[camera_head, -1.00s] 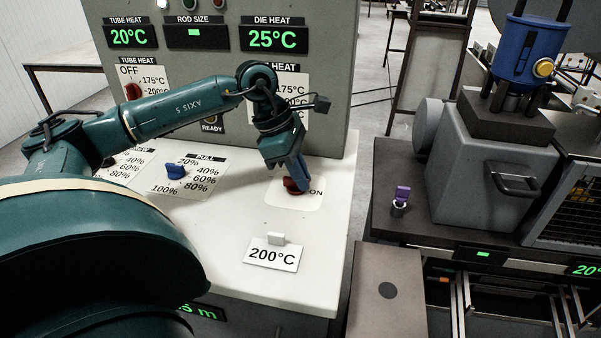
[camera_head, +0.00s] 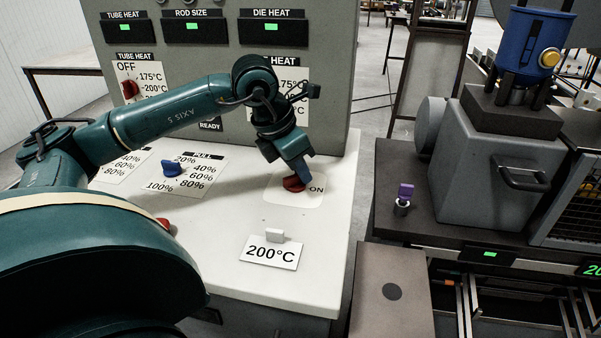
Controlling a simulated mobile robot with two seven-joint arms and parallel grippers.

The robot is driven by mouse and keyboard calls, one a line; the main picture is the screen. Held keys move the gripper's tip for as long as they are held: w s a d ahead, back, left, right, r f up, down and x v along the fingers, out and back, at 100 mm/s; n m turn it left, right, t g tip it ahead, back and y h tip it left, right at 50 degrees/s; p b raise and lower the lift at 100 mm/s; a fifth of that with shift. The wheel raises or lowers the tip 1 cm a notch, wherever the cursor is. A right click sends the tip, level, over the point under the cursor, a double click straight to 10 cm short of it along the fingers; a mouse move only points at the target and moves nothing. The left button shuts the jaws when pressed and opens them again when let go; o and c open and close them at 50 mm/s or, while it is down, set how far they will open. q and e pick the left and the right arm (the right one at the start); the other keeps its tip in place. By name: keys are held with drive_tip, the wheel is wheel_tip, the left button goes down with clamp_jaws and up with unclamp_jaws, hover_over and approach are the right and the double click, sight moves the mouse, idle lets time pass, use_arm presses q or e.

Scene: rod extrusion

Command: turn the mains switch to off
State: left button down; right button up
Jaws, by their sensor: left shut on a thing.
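The mains switch (camera_head: 293,184) is a red knob on a pale plate on the white console top, with ON printed to its right. My left gripper (camera_head: 299,176) reaches down onto it and is shut on the red knob. The fingers hide part of the knob and any lettering on its left side. The displays on the grey panel, such as the tube heat display (camera_head: 125,34), show only a small green mark and no numbers. My right gripper is not in view.
A blue pull knob (camera_head: 172,168) sits left on the console, and a 200°C card (camera_head: 271,251) with a white block stands in front. A red knob (camera_head: 130,89) is on the panel. Machinery with a purple switch (camera_head: 405,192) stands to the right.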

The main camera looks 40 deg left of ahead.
use_arm(q)
drive_tip(key=n+y, duration=0.1)
drive_tip(key=n, duration=0.3)
drive_tip(key=shift+a+n+y+b, duration=0.15)
drive_tip(key=shift+n+y+b, duration=0.15)
drive_tip(key=shift+y, duration=0.1)
drive_tip(key=n+y, duration=0.1)
drive_tip(key=n, duration=0.1)
drive_tip(key=n+y, duration=0.1)
drive_tip(key=n, duration=0.2)
drive_tip(key=shift+a, duration=0.2)
drive_tip(key=shift+n, duration=0.3)
drive_tip(key=c, duration=1.5)
unclamp_jaws()
drive_tip(key=shift+r, duration=0.15)
